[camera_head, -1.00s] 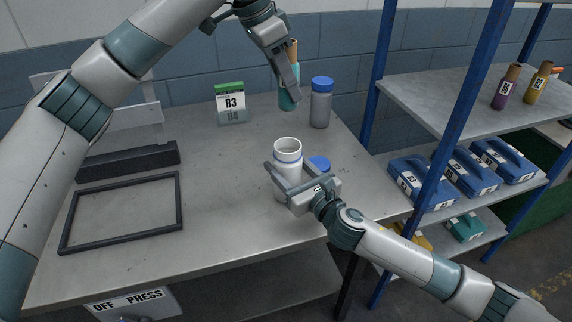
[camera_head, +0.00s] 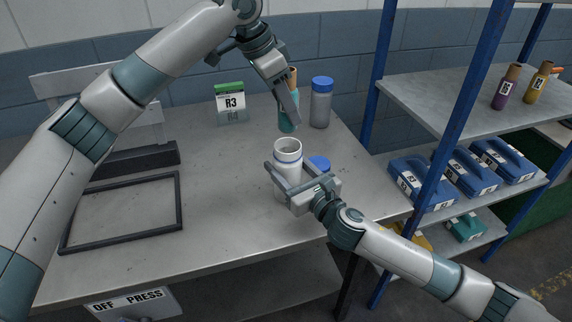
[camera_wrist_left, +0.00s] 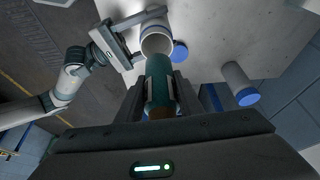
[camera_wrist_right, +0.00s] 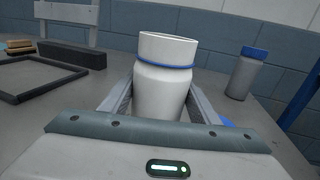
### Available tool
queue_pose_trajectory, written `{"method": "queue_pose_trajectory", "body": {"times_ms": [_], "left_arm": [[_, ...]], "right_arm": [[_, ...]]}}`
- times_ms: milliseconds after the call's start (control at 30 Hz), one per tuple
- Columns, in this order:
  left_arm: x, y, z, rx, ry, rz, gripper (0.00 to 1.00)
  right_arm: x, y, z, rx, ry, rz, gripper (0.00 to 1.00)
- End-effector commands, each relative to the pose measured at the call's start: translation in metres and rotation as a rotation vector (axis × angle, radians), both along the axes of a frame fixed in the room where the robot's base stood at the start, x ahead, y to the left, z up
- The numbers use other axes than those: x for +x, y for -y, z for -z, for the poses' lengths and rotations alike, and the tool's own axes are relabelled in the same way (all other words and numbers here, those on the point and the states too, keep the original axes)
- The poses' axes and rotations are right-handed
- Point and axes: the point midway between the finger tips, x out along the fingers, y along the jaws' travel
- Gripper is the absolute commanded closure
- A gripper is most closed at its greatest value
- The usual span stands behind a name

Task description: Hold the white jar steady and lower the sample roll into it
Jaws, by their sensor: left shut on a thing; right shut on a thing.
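The white jar (camera_head: 287,152) stands upright and open on the table, with a blue ring below its rim. My right gripper (camera_head: 291,184) is shut around its body; the right wrist view shows the jar (camera_wrist_right: 165,85) between the fingers. My left gripper (camera_head: 289,104) is shut on the sample roll (camera_head: 287,122), a teal roll with a brown end on top. The roll hangs just above the jar's mouth. In the left wrist view the roll (camera_wrist_left: 158,85) points towards the open jar (camera_wrist_left: 157,42), its lower end overlapping the rim's near edge.
A blue lid (camera_head: 319,163) lies just right of the jar. A grey jar with a blue cap (camera_head: 321,103) stands behind. A blue-posted shelf (camera_head: 455,98) stands right.

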Motion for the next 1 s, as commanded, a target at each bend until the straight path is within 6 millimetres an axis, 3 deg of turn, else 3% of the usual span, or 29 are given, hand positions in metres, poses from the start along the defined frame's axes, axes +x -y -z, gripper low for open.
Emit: {"method": "queue_pose_trajectory", "body": {"times_ms": [1000], "left_arm": [[0.0, 0.0, 0.059, -0.002, -0.001, 0.001, 0.91]], "right_arm": [[0.0, 0.0, 0.001, -0.001, -0.001, 0.0, 0.68]]}}
